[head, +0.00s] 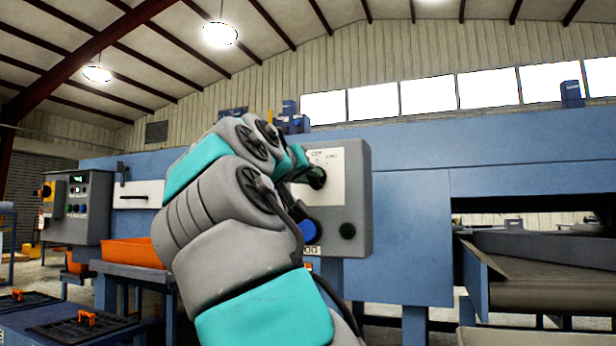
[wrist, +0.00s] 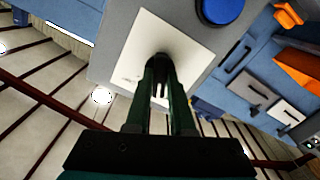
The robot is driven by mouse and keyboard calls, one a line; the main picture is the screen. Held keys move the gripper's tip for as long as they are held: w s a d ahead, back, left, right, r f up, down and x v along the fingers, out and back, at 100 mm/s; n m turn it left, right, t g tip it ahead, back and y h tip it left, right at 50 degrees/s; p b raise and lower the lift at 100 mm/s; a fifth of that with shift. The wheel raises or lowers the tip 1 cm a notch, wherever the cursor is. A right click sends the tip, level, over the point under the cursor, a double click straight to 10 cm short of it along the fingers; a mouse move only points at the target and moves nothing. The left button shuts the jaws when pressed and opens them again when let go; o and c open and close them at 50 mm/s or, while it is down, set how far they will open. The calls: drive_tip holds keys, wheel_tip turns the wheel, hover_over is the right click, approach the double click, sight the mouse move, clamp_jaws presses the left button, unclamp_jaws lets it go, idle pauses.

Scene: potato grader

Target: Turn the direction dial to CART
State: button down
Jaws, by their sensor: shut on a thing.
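The direction dial is a dark round knob (head: 317,178) on a white plate (head: 328,160) of a grey control box (head: 357,205). In the wrist view my gripper (wrist: 160,72) is shut on the dark knob (wrist: 158,58), one finger on each side of it. The plate's lettering is partly covered and too small to read surely. Which mark the dial points at cannot be told. In the head view my arm hides the left part of the box and most of my gripper.
A blue machine wall (head: 410,200) stands behind the box. A conveyor (head: 550,270) lies at right. An orange bin (head: 132,252) and another control box (head: 90,205) are at left.

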drive_tip(key=shift+m, duration=0.7)
drive_tip(key=m+p, duration=0.2)
drive_tip(key=m, duration=0.9)
drive_tip(key=shift+a, duration=0.1)
drive_tip(key=shift+m, duration=0.3)
drive_tip(key=c, duration=0.8)
unclamp_jaws()
drive_tip(key=shift+p, duration=0.3)
